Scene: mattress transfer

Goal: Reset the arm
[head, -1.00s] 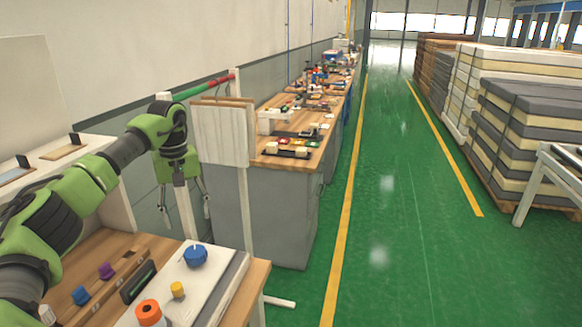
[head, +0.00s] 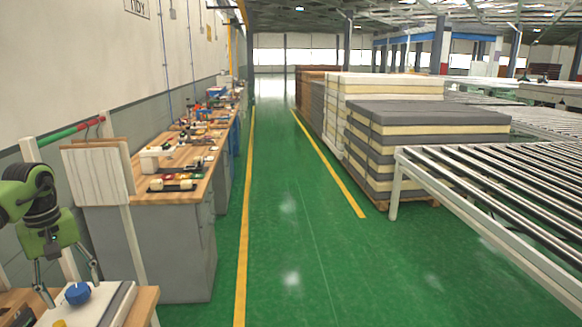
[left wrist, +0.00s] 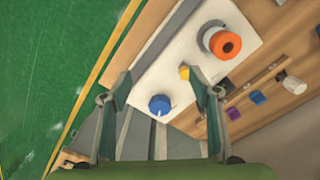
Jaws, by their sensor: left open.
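My left gripper (head: 72,291) hangs fingers down at the left edge of the head view, its green body above two thin spread fingers. It is open and empty. It shows near a blue knob (head: 77,294) on a white slab (head: 100,303) of the near bench. In the left wrist view, the open fingers (left wrist: 160,72) frame the white slab (left wrist: 181,55) with the blue knob (left wrist: 160,105), a small yellow knob (left wrist: 184,72) and an orange ring piece (left wrist: 223,44). Nothing is between the fingers that I can see held. My right gripper is in neither view.
A wooden workbench (head: 160,198) with parts runs along the left wall. White boards (head: 97,175) hang beside my left gripper. Stacked grey and cream mattresses (head: 400,130) stand at the right, behind a roller conveyor (head: 510,195). The green aisle (head: 290,240) between is clear.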

